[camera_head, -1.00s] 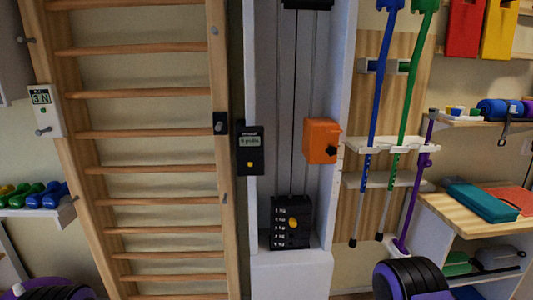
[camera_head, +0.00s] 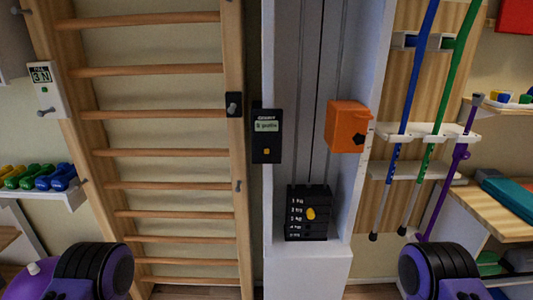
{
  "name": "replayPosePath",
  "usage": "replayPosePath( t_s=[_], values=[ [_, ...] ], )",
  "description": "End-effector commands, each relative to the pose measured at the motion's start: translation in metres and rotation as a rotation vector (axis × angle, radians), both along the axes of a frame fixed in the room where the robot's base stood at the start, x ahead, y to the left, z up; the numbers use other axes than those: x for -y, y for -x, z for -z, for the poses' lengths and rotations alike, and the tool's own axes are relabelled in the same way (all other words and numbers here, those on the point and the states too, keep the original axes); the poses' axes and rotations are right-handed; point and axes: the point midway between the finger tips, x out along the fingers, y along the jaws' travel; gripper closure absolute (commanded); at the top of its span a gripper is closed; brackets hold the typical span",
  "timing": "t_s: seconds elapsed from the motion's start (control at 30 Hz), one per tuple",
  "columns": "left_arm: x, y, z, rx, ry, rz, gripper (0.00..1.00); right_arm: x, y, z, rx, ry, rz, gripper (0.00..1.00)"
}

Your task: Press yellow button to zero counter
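A small black counter box (camera_head: 266,143) is fixed to the left upright of the white pulley column. It has a pale green display (camera_head: 266,126) near its top and a small yellow button (camera_head: 267,152) below it. The display text is too small to read surely. Parts of my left arm (camera_head: 95,270) show at the bottom left and parts of my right arm (camera_head: 440,270) at the bottom right, both well below and apart from the box. Neither gripper's fingers show.
Wooden wall bars (camera_head: 150,115) stand left of the box. An orange box (camera_head: 346,127) is on the column's right side, above a black weight stack (camera_head: 307,213) with a yellow knob (camera_head: 311,214). Blue and green crutches (camera_head: 410,110) hang at right. The space before the counter box is clear.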

Motion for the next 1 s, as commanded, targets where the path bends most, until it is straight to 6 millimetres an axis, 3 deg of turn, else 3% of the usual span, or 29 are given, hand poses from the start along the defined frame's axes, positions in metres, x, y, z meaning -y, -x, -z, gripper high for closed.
replayPosePath(
  t_s=[0.03,0.1,0.13,1.0],
  values=[
    [0.0,-0.0001,0.0,0.0,0.0,0.0,0.74,-0.0001,-0.0001,0.0,0.0,0.0,0.0,0.57],
    [0.0,-0.0001,0.0,0.0,0.0,0.0,0.96,0.0,-0.0001,0.0,0.0,0.0,0.0,0.57],
    [0.0,-0.0001,0.0,0.0,0.0,0.0,1.0,0.0,-0.0001,0.0,0.0,0.0,0.0,0.57],
    [0.0,-0.0002,-0.0001,0.0,0.0,0.0,1.0,0.0,-0.0001,0.0,0.0,0.0,0.0,0.57]
  ],
)
